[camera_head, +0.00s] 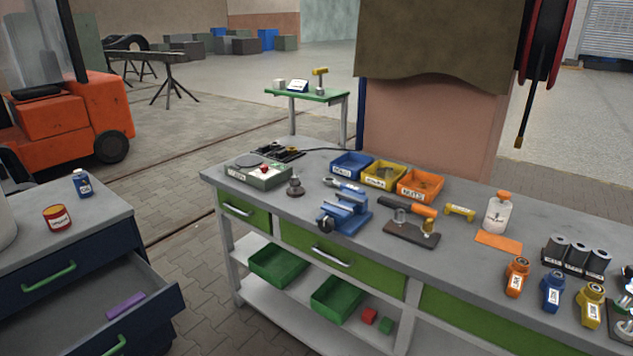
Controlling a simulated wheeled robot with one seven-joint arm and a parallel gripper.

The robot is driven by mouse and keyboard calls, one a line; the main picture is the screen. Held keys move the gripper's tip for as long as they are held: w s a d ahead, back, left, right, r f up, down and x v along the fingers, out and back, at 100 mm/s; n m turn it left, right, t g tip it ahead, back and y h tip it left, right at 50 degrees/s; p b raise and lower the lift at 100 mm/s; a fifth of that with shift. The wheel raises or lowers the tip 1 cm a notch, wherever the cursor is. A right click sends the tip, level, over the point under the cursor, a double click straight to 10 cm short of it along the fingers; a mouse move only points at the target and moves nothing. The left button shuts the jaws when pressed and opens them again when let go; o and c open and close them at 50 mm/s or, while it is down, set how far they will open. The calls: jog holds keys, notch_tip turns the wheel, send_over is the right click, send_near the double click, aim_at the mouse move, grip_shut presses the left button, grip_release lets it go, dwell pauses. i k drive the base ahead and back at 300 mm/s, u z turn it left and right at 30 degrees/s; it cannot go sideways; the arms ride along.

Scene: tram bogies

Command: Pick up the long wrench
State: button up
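I cannot make out a long wrench for sure in this view. A small blue and grey piece (344,187) lies on the workbench behind the blue vise (343,212), too small to identify. An orange-handled tool (408,208) rests on a dark stand right of the vise. A purple bar-like object (126,305) lies in the open drawer (75,320) of the dark blue cabinet at the lower left. My gripper is not in view.
An orange forklift (60,120) stands at left. Paved floor (205,255) between cabinet and bench is clear.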

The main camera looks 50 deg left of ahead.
aim_at(342, 186)
jog(key=u, duration=0.9)
jog(key=i, duration=1)
jog(key=u, duration=1.2)
